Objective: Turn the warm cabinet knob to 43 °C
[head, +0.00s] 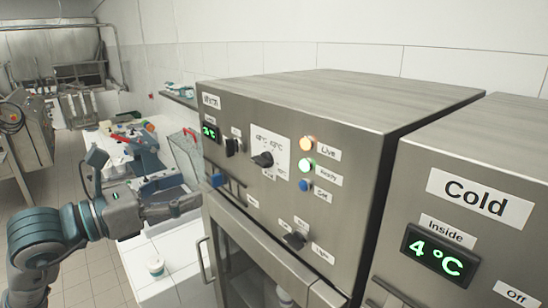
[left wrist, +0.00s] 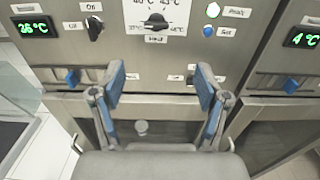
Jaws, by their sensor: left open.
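The warm cabinet (head: 345,225) is a steel box with a label partly readable as Warm. Its black temperature knob (head: 263,159) sits on a white dial plate; it also shows in the left wrist view (left wrist: 155,22), top centre. The plate carries several °C marks and a Hold mark; I cannot tell which one the knob points at. The green display (left wrist: 29,28) reads about 36 °C, its digits blurred. My left gripper (head: 184,205) is at the cabinet's front left; in the left wrist view (left wrist: 159,83) its blue-padded fingers are spread, empty, below the knob and apart from it.
Beside the knob are an amber Live light (head: 307,144), a green Ready light (head: 307,165) and a blue Set button (head: 305,185). A black switch (head: 233,146) and a lower knob (head: 295,240) are close. A Cold cabinet (head: 470,150) stands at right.

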